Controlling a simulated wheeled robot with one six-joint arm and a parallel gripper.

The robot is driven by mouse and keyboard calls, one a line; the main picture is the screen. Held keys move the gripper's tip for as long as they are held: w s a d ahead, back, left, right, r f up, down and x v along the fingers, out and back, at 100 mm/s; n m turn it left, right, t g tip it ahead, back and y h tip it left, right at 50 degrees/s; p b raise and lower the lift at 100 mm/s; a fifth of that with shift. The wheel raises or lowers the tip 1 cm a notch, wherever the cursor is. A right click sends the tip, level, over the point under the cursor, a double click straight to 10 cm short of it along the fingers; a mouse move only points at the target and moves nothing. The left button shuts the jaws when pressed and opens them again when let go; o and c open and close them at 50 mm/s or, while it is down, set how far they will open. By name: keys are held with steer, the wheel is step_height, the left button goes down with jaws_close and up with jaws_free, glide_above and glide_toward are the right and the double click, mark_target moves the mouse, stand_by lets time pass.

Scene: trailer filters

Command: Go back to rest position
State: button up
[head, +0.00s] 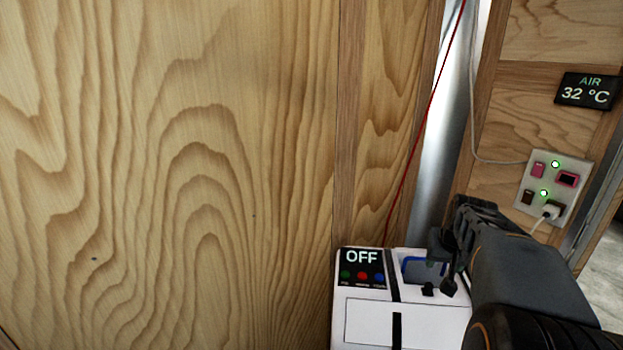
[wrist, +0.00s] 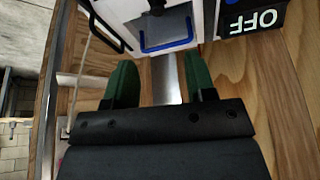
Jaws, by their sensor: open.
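My gripper (wrist: 160,78) is open and empty in the wrist view, with its two green fingers apart. It points toward a white machine with a blue-edged opening (wrist: 167,42), and I see nothing between the fingers but a strip of grey surface behind. In the head view my arm comes in from the lower right and its end is over the right part of the white machine (head: 365,320). The arm hides part of the machine's right side. Whether the fingers touch the machine cannot be told.
The machine's display (head: 362,267) reads OFF, above green, red and blue buttons. A wooden wall (head: 170,170) fills the left. A red cord (head: 415,150) hangs behind the machine. At right are a socket panel (head: 553,187) with a plugged cable and an AIR 32 °C display (head: 587,91).

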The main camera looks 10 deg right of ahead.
steer(key=s+a+r+n+p, duration=0.1)
steer(key=s+a+r+p, duration=0.2)
steer(key=a, duration=0.4)
steer(key=s+a+r+n+y+p, duration=0.1)
steer(key=s+a+r+p, duration=0.3)
steer(key=a+p, duration=0.4)
steer(key=s+a+r+n+y+p, duration=0.1)
steer(key=s+a+r+n+p, duration=0.2)
steer(key=a+p, duration=0.3)
steer(key=shift+s+a+r, duration=0.2)
steer(key=shift+a+r, duration=0.45)
steer(key=shift+r, duration=0.25)
steer(key=shift+a+r+n+p, duration=0.2)
steer(key=shift+a+n+p, duration=0.1)
steer(key=shift+p, duration=0.05)
steer(key=shift+c, duration=0.2)
